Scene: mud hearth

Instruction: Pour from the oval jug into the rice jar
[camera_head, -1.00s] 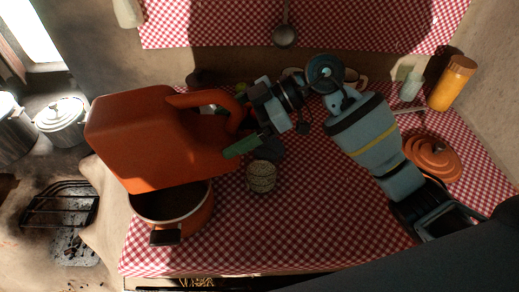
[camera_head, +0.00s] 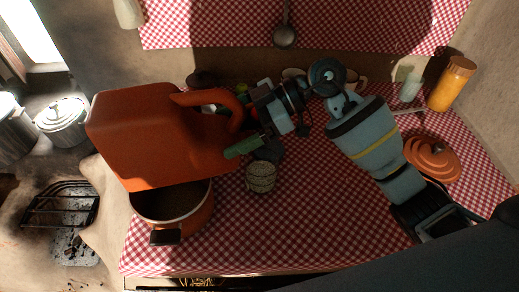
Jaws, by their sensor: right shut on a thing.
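A large orange-red jug (camera_head: 150,135), boxy with rounded edges and a looped handle, is held tilted in the air over the table's left side. My right gripper (camera_head: 238,132) is shut on it at the handle side, with a green finger showing. The jug's mouth is not clearly visible, and no stream shows. A small patterned jar (camera_head: 261,178), perhaps the rice jar, stands upright on the cloth just below and right of the gripper; its contents cannot be made out. My left gripper is not in view.
An orange pot (camera_head: 188,222) stands beneath the jug, partly hidden by it. An orange lid (camera_head: 433,160) and an orange-filled bottle (camera_head: 451,84) are at the right. The checked cloth (camera_head: 300,225) is clear in front. Metal pots (camera_head: 62,122) stand at the left.

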